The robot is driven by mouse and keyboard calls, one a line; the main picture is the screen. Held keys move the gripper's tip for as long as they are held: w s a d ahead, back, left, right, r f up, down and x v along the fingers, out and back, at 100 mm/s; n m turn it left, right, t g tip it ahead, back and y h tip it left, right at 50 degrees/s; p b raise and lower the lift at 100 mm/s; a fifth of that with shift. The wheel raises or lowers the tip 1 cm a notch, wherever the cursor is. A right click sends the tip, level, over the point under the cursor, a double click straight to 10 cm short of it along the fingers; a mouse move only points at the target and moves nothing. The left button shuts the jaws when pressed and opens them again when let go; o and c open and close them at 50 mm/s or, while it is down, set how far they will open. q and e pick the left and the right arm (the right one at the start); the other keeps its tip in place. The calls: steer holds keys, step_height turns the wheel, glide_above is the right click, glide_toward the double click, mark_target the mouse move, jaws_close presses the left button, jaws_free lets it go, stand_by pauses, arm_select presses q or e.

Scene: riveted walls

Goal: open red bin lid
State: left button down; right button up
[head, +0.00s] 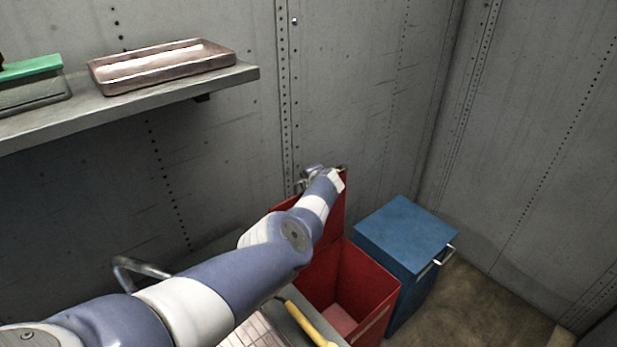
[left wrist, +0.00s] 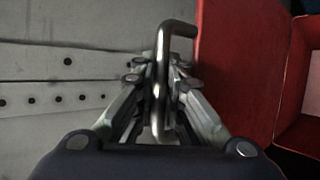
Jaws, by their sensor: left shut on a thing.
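The red bin (head: 368,283) stands on the floor by the wall, with its inside showing. Its red lid (head: 338,211) is raised upright at the back, partly hidden behind my left arm. My left gripper (head: 318,175) is at the top of the lid. In the left wrist view my left gripper (left wrist: 162,85) is shut on the metal lid handle (left wrist: 178,30). The red lid (left wrist: 240,70) is just right of the fingers there, and part of the open bin (left wrist: 300,90) shows at the right edge. My right gripper is not in view.
A blue bin (head: 405,235) with a handle stands right of the red bin. A shelf (head: 200,92) on the left holds a tray (head: 165,65) and a green-topped item (head: 32,68). A yellow-handled tool (head: 308,320) lies at the bottom. Bare floor is at the right.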

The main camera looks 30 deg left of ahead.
arm_select(q)
steer(key=shift+w+a+r, duration=0.1)
steer(key=shift+w+a, duration=0.1)
steer(key=shift+a, duration=0.2)
steer(key=c, duration=1.8)
jaws_free()
steer(key=shift+d, duration=0.1)
step_height(320, 180, up, 10)
steer(key=shift+s+r, duration=0.1)
